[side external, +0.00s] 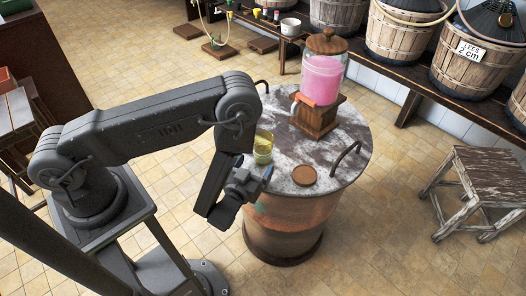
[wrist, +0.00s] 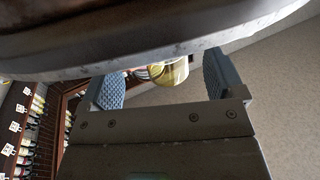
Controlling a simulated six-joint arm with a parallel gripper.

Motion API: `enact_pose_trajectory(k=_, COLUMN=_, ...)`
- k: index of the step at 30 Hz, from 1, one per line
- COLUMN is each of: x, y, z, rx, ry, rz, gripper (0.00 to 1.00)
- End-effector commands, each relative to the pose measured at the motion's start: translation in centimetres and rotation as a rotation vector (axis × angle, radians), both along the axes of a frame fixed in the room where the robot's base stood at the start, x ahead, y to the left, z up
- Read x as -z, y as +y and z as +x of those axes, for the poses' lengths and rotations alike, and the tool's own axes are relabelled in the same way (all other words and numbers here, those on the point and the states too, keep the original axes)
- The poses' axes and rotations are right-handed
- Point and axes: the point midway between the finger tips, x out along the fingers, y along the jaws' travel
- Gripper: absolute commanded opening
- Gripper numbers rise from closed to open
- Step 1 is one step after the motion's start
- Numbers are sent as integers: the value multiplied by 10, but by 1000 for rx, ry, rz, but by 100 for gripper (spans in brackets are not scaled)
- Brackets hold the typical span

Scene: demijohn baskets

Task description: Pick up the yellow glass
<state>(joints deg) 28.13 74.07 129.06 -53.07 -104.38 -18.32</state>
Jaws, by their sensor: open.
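The yellow glass (side external: 263,150) stands on the left part of the round barrel top (side external: 325,150) in the side view. My gripper (side external: 262,180) is at the near left edge of the barrel top, a little below the glass in the picture and apart from it. In the wrist view my gripper (wrist: 160,84) is open, with two blue-grey fingers spread and nothing held.
The barrel top also bears a pink drink dispenser (side external: 323,78) on a wooden stand (side external: 317,118), a round brown coaster (side external: 304,175) and dark metal handles (side external: 346,155). A worn wooden stool (side external: 487,170) stands at right. Baskets (side external: 400,35) line the back bench.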

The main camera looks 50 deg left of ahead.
Motion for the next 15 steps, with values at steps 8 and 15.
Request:
enact_pose_trajectory(k=8, x=-2, y=12, z=20, rx=-6, ry=-3, rz=0, gripper=88)
enact_pose_trajectory(k=15, x=-3, y=23, z=48, rx=-1, ry=-3, rz=-1, gripper=88)
